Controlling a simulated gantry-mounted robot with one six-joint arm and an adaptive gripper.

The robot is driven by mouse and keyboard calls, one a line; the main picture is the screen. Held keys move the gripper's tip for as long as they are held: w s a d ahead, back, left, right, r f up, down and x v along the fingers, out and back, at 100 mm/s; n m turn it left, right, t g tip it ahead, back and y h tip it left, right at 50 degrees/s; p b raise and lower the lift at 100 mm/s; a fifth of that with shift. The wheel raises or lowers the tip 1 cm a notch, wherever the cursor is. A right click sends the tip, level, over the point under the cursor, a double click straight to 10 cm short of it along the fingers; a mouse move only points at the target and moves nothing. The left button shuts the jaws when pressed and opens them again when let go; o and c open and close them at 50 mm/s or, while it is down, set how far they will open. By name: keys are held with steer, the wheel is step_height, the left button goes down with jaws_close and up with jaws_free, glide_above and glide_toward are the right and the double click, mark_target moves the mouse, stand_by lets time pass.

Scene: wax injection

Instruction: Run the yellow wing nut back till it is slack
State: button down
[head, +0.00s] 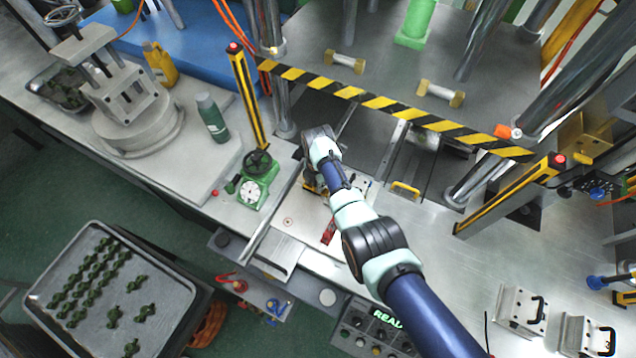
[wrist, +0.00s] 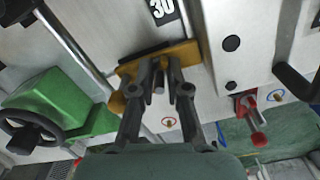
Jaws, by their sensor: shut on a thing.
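The yellow wing nut (wrist: 190,52) shows in the wrist view as a yellow piece on a pale metal plate, behind my fingertips. My gripper (wrist: 168,78) has its two fingers around its middle, with a grey stud end between them. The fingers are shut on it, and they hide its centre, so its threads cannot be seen. In the head view my gripper (head: 312,184) points down at the bench near the press front. Only a bit of yellow shows there beside it, and my wrist covers most of that spot.
A green device with a black handwheel (wrist: 35,125) stands close left of my gripper; the head view shows it as a green gauge stand (head: 252,190). A red-handled clamp (wrist: 252,115) is to the right. A striped yellow-black bar (head: 380,102) crosses the press front.

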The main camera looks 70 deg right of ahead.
steer(key=shift+f, duration=0.1)
steer(key=c, duration=1.4)
jaws_free()
steer(key=shift+s, duration=0.1)
step_height(320, 180, up, 12)
steer(key=shift+r, duration=0.1)
